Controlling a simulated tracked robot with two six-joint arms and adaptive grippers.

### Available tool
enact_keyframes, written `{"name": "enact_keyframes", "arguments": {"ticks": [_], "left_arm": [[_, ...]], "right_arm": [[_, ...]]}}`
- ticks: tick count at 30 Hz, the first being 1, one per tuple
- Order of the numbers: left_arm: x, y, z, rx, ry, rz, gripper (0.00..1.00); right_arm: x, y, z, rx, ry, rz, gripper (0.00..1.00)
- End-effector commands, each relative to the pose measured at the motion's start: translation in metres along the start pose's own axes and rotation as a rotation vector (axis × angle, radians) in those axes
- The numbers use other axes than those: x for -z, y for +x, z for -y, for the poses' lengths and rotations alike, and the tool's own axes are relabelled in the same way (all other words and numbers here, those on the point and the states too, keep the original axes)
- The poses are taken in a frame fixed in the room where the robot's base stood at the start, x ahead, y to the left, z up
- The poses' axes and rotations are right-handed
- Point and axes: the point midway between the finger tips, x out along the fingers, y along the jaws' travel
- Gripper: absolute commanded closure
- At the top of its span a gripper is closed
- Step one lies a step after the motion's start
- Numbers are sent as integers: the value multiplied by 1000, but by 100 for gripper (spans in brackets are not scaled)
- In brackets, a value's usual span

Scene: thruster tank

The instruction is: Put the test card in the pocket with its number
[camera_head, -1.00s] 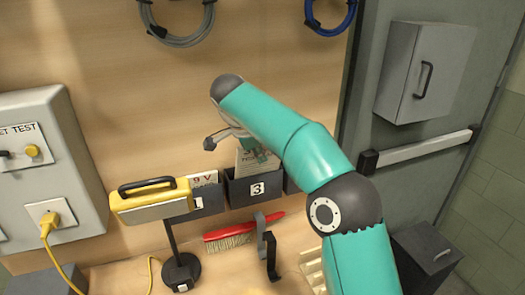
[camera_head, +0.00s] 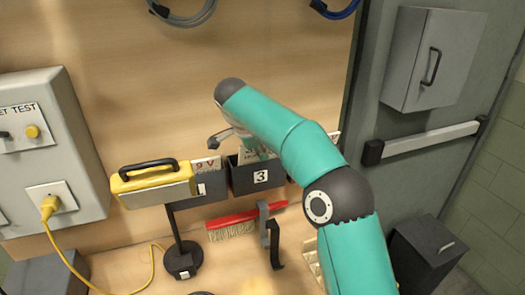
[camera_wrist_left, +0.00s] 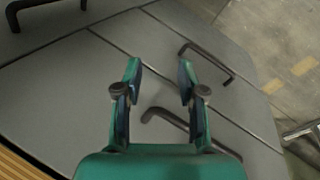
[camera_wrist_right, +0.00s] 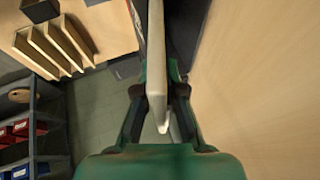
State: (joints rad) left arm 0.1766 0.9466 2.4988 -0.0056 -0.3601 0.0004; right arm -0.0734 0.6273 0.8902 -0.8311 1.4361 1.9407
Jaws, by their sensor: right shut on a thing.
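My right gripper (camera_head: 247,142) is at the pocket marked 3 (camera_head: 256,178) on the wooden board, partly hidden by my right arm. It is shut on a pale printed card (camera_head: 250,156), whose lower part is inside that pocket. In the right wrist view the card (camera_wrist_right: 157,60) shows edge-on between the fingers (camera_wrist_right: 166,85). Its printed number cannot be read for sure. Pocket 1 (camera_head: 199,189) is to the left, with a card marked V (camera_head: 207,165) in it. My left gripper (camera_wrist_left: 159,80) is open and empty, over grey drawer fronts with dark handles.
A yellow-and-grey case (camera_head: 152,184) with a black handle is left of the pockets. A black stand (camera_head: 180,258) is on the bench. My right arm covers the space right of pocket 3.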

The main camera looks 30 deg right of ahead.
Motion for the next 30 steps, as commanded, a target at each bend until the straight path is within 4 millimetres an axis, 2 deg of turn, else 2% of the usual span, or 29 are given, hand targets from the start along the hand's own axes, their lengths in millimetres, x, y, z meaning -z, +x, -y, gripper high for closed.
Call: {"name": "enact_keyframes", "arguments": {"ticks": [3,4,9,17,22,26,30], "left_arm": [[0,0,0,0,0,0,60],[0,0,0,0,0,0,60],[0,0,0,0,0,0,60],[0,0,0,0,0,0,60],[0,-1,0,0,0,0,60],[0,-1,0,0,0,0,60],[0,-1,0,0,0,0,60]], "right_arm": [[0,0,0,0,0,0,100],[0,0,0,0,0,0,88],[1,0,0,0,1,0,62],[1,0,0,-1,0,0,62],[0,-8,0,1,1,0,62],[0,-25,0,3,2,1,62],[-1,-54,1,5,1,2,62]]}}
